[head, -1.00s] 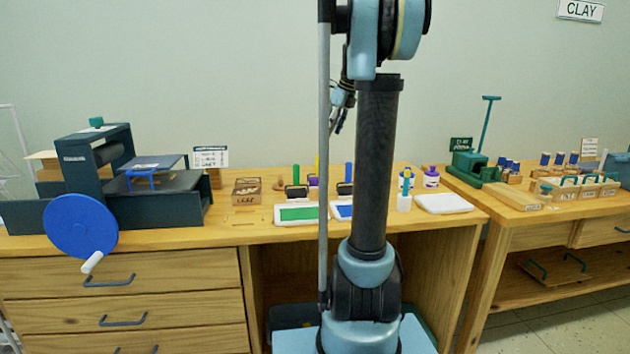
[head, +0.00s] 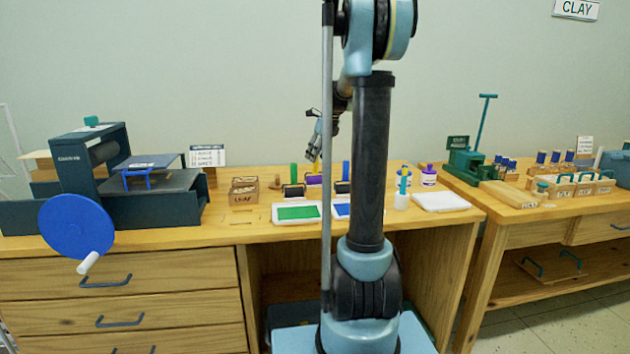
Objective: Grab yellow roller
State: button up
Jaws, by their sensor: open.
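Several rollers with upright coloured handles stand on the wooden bench: a green-handled one (head: 294,178) and a blue-handled one (head: 345,176) flank the yellow roller (head: 313,179). Its purple lower part shows between them. Its yellow handle is mostly hidden behind my gripper (head: 312,156). My gripper hangs pointing down, just above or in front of that handle in the picture. It is open and small in view. I cannot tell whether it touches the handle or how far apart they are in depth.
A green ink tray (head: 298,222) and a blue ink tray (head: 342,211) lie in front of the rollers. A small wooden box (head: 244,191) stands left of them. A press with a blue wheel (head: 77,228) fills the bench's left. A white slab (head: 440,201) lies right.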

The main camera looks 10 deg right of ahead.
aim_at(315, 170)
jog(key=shift+x, duration=2.55)
jog(key=shift+s+a, duration=0.15)
jog(key=shift+s, duration=0.05)
grip_shut()
